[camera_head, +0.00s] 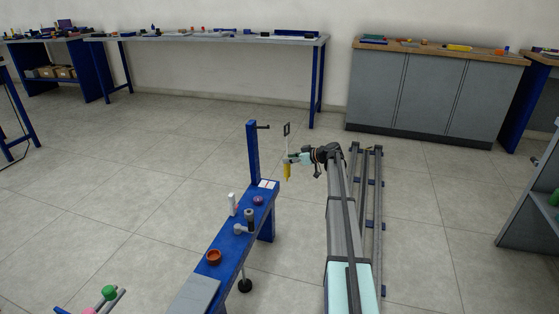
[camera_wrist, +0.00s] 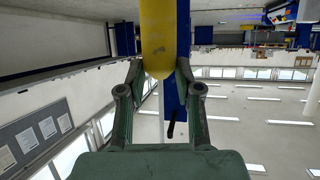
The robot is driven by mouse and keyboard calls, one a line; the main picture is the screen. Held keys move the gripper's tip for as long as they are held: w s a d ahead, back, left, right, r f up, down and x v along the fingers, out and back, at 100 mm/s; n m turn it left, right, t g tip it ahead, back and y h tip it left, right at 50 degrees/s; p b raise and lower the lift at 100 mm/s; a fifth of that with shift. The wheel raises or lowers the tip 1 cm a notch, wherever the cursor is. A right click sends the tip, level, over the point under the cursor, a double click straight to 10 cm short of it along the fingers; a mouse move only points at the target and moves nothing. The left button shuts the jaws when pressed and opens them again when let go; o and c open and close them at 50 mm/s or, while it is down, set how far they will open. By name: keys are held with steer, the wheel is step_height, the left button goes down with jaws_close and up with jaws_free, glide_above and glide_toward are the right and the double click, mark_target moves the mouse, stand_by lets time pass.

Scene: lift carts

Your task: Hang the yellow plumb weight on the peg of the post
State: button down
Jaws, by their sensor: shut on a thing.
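The blue post (camera_head: 253,152) stands upright at the far end of a blue bench, with a short dark peg (camera_head: 264,127) near its top pointing right. My gripper (camera_head: 290,160) is to the right of the post, lower than the peg, and shut on the yellow plumb weight (camera_head: 287,172). The weight hangs below the fingers; a thin stem with a dark rectangular loop (camera_head: 287,130) rises above them, about peg height and apart from the peg. In the wrist view, the yellow weight (camera_wrist: 158,40) shows between the fingers, with the blue post (camera_wrist: 173,100) and dark peg (camera_wrist: 171,128) behind.
The blue bench (camera_head: 232,250) carries a white bottle (camera_head: 232,205), a purple round thing (camera_head: 258,200), a grey-and-dark item (camera_head: 249,217) and a brown bowl (camera_head: 213,257). Open floor lies beyond the post. Workbenches and a grey cabinet (camera_head: 430,92) line the far wall.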

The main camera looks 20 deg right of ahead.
steer(key=shift+w+a+r+p, duration=0.1)
steer(key=shift+w+a+p, duration=0.5)
steer(key=shift+w, duration=0.45)
steer(key=shift+a, duration=0.1)
steer(key=shift+w+a, duration=0.1)
steer(key=shift+w+a+b, duration=0.45)
steer(key=shift+w+a, duration=0.15)
steer(key=shift+a, duration=0.1)
steer(key=shift+w+a+b, duration=0.25)
steer(key=shift+a+b, duration=0.05)
steer(key=shift+b, duration=0.05)
stand_by(0.9)
steer(key=shift+w+a+b, duration=0.6)
steer(key=shift+w+a, duration=1.3)
steer(key=shift+a, duration=0.15)
